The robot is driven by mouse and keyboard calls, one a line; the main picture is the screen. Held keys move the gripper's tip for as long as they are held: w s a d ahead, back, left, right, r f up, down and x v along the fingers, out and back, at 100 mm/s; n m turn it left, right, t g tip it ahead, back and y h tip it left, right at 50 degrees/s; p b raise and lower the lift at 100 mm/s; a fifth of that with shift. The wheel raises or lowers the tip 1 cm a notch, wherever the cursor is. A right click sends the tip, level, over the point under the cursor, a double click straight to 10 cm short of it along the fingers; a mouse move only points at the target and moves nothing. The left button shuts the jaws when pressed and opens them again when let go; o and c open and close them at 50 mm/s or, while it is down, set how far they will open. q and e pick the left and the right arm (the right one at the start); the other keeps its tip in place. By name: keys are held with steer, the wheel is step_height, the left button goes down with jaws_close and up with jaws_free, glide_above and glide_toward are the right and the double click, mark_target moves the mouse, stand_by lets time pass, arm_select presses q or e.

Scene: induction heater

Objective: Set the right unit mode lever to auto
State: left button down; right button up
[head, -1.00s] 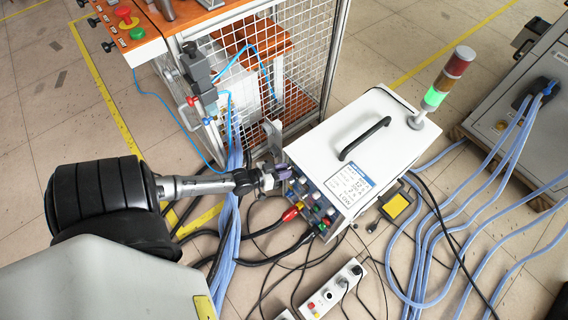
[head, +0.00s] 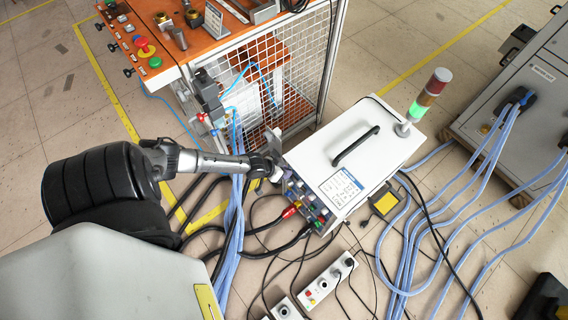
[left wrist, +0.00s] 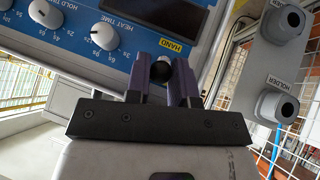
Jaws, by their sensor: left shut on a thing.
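The white heater unit (head: 362,150) stands on the floor at centre right in the head view, with a black handle and a lit green stack light on top. My left gripper (head: 272,174) is at its front control face, near the upper left corner. In the left wrist view my left gripper (left wrist: 168,76) has its purple fingers shut on the black ball-ended mode lever (left wrist: 161,69). The lever's base is hidden behind the fingers. My right gripper is not in view.
Blue panel dials (left wrist: 104,36) and grey holder fittings (left wrist: 276,104) flank the fingers. A wire-mesh workbench (head: 250,100) stands behind to the left. Blue hoses (head: 233,220) and black cables cross the floor. A control box (head: 327,280) lies in front of the unit.

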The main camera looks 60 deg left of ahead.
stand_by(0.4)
arm_select(q)
steer(key=c, duration=1)
jaws_free()
steer(key=shift+r, duration=0.1)
steer(key=shift+s+r+p, duration=0.2)
steer(key=shift+r+p, duration=0.05)
steer(key=shift+p, duration=0.1)
steer(key=p+v, duration=0.6)
steer(key=v, duration=0.7)
steer(key=shift+p, duration=0.4)
steer(key=shift+w+a, duration=0.1)
